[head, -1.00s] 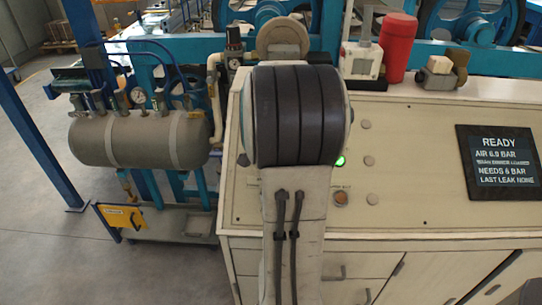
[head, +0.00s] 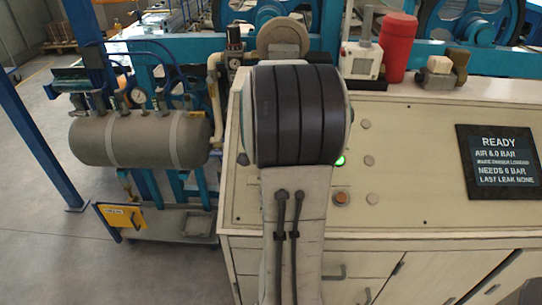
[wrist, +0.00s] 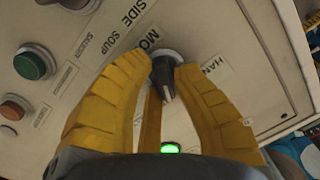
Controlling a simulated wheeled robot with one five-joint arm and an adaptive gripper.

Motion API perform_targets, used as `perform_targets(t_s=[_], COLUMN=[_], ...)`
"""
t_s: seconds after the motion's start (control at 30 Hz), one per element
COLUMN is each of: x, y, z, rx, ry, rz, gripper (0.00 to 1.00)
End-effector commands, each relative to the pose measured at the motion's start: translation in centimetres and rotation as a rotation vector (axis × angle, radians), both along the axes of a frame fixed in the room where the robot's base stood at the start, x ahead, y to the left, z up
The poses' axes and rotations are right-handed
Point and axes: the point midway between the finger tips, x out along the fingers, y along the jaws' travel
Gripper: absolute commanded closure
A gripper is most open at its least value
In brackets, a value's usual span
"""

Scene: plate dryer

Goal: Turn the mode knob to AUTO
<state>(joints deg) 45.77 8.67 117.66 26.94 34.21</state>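The mode knob (wrist: 164,80) shows in the wrist view as a dark lever on a pale round base. Its pointed end is toward the lower part of the picture. Beside it are partly covered labels reading "MO" and "HAN"; no AUTO label is readable. My gripper (wrist: 164,70) has its two yellow fingers apart, one on each side of the knob, with their tips close to it. I cannot tell whether either touches it. In the head view my arm hides the gripper and the knob.
The cream panel (head: 420,130) carries a dark READY screen (head: 498,162), a lit green lamp (head: 340,161) and an orange button (head: 341,198). The wrist view shows a green button (wrist: 34,63). A red cylinder (head: 397,47) stands on the back ledge. A tank (head: 140,138) is at left.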

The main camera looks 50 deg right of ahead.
Motion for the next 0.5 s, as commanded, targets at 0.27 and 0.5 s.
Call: perform_targets(t_s=[0.27,0.5], x=[-0.21,-0.18], y=[0.13,0.19], z=[-0.48,-0.85], rx=[0.009,0.027], ry=[0.009,-0.014], rz=[-0.001,-0.058], gripper=[1.0,1.0])
